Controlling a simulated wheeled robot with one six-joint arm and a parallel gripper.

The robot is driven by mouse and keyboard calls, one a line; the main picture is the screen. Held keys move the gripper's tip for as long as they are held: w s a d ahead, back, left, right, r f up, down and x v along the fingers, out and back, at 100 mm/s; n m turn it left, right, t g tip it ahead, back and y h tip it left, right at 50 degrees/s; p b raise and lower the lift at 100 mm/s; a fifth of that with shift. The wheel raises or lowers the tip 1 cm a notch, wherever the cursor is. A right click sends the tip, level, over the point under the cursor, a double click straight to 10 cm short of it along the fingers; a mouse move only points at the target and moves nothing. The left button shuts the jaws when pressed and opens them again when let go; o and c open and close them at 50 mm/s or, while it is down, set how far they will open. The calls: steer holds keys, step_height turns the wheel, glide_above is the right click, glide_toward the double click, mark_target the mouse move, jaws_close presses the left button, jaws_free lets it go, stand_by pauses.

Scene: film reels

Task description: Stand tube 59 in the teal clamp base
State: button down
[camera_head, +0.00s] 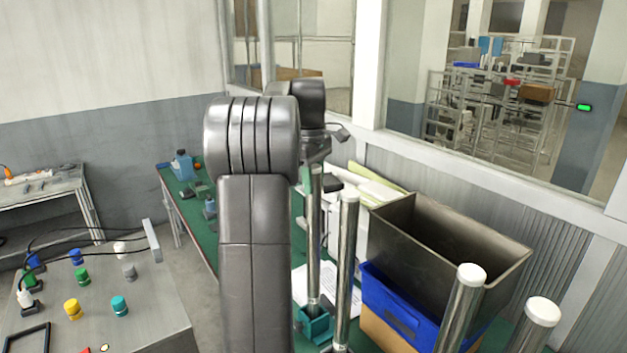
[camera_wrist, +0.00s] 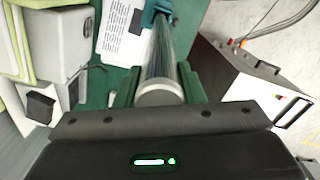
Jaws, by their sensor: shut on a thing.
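My gripper (camera_head: 313,177) is shut on a shiny metal tube (camera_head: 313,245), near its top. The tube is close to upright. In the wrist view the tube (camera_wrist: 161,62) runs away from the camera between my green fingers (camera_wrist: 158,88), its pale end cap nearest. The teal clamp base (camera_head: 315,326) stands on the green table. The tube's lower end meets the clamp in the head view. The clamp also shows at the far end of the tube in the wrist view (camera_wrist: 158,8). I cannot tell whether the tube is fully seated. No number is readable on it.
Another white-capped tube (camera_head: 346,260) stands close to the right of the held one. Two more tubes, one left (camera_head: 461,305) and one right (camera_head: 536,323), are at the lower right. A dark open bin (camera_head: 475,262) and a blue crate (camera_head: 388,305) stand behind them. Papers lie beside the clamp.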

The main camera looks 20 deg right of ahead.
steer(key=shift+f, duration=0.55)
steer(key=c, duration=1.2)
jaws_free()
steer(key=shift+w+a+r, duration=0.1)
steer(key=shift+r, duration=2.65)
steer(key=shift+w+a+r, duration=0.1)
steer(key=shift+r, duration=2.6)
steer(key=shift+s+d+f, duration=0.1)
steer(key=shift+f, duration=2.1)
steer(key=shift+s+d+f, duration=0.1)
steer(key=shift+f, duration=2.1)
steer(key=shift+r, duration=0.2)
